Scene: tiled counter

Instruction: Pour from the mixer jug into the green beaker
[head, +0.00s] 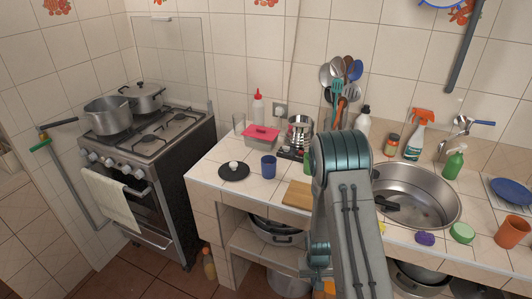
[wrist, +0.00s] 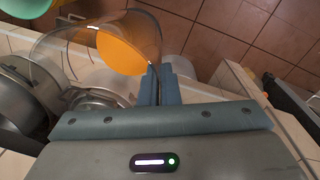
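In the wrist view a clear jug with orange contents (wrist: 122,52), apparently the mixer jug, is between the fingers of my gripper (wrist: 158,84). The fingers look closed on its near side. In the head view my arm hides the gripper and most of the jug; a bit of orange (head: 327,287) shows low beside the arm. A green item (head: 308,161), perhaps the green beaker, stands on the counter, mostly hidden behind my arm. A green round shape (wrist: 20,8) is cut off at the wrist view's top left; I cannot tell what it is.
A wooden board (head: 298,194), blue cup (head: 268,167) and black plate (head: 234,171) are on the counter left of my arm. The sink (head: 418,200) is to the right, with a terracotta cup (head: 512,231) beyond. Steel pots (head: 276,232) fill the shelf below.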

